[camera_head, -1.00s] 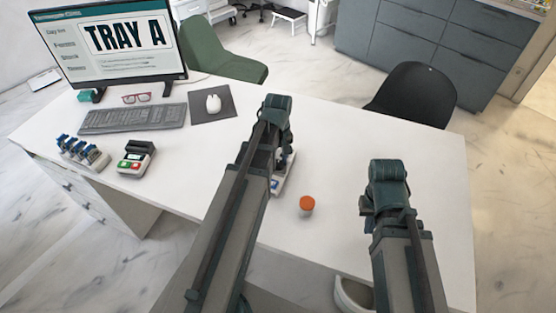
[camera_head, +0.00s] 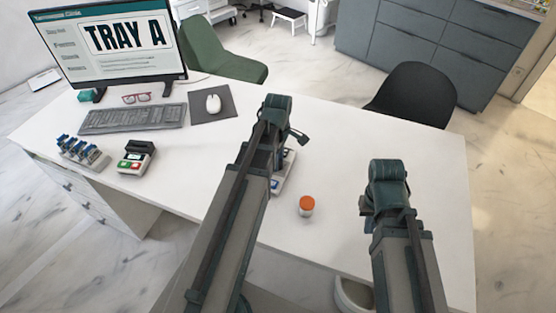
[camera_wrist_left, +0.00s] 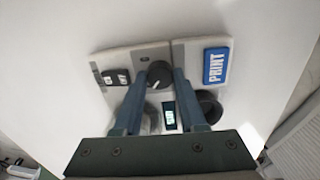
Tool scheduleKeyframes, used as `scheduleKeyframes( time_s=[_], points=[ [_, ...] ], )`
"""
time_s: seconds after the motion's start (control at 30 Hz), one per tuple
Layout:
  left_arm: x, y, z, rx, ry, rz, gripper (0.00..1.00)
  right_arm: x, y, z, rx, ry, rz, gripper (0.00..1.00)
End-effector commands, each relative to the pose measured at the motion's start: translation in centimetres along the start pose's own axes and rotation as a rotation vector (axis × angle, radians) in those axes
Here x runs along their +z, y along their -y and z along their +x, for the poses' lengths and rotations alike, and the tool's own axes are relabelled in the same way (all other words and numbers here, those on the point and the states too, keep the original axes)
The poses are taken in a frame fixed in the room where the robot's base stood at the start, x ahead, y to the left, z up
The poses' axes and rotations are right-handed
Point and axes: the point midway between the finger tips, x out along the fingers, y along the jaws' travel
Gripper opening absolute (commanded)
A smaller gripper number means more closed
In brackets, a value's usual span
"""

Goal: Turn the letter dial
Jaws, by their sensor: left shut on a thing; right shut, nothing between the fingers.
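A pale label device (camera_wrist_left: 190,57) lies under my left gripper in the left wrist view. In the head view only its right edge (camera_head: 287,180) shows past my arm. My left gripper (camera_wrist_left: 163,76) is shut on a round black dial (camera_wrist_left: 159,72) with a light pointer mark, one finger on each side. Its letters are not readable. A second black knob (camera_wrist_left: 209,106) is partly behind the right finger, beside a small lit display (camera_wrist_left: 169,117). A blue PRINT button (camera_wrist_left: 216,65) is at the device's right. My right gripper (camera_head: 370,212) is shut and empty, largely hidden by its arm.
An orange-capped bottle (camera_head: 306,206) stands right of my left arm on the white desk (camera_head: 340,155). A card terminal (camera_head: 136,158), stamp rack (camera_head: 82,152), keyboard (camera_head: 133,118) and mouse (camera_head: 213,104) are at left. The monitor (camera_head: 108,45) reads TRAY A.

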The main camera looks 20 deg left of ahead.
Motion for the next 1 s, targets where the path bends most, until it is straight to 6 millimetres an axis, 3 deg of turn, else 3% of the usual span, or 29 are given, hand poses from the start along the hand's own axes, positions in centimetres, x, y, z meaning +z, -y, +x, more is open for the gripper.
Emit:
scheduleKeyframes(
  time_s=[0.67,0.7,0.87,1.0],
  points=[
    [0.01,0.02,0.01,0.000,0.000,-0.056,0.00,0.00,0.00,0.01,0.000,0.000,0.000,0.00],
    [0.01,0.03,0.01,0.000,0.000,-0.056,0.44,0.00,0.00,0.01,0.000,0.000,0.000,0.00],
    [0.01,0.01,0.01,0.000,0.000,-0.055,0.71,0.00,0.00,0.01,0.000,0.000,0.000,0.00],
    [0.00,0.01,0.00,0.000,0.000,-0.055,0.71,0.00,0.00,0.00,0.000,0.000,0.000,0.00]
  ],
)
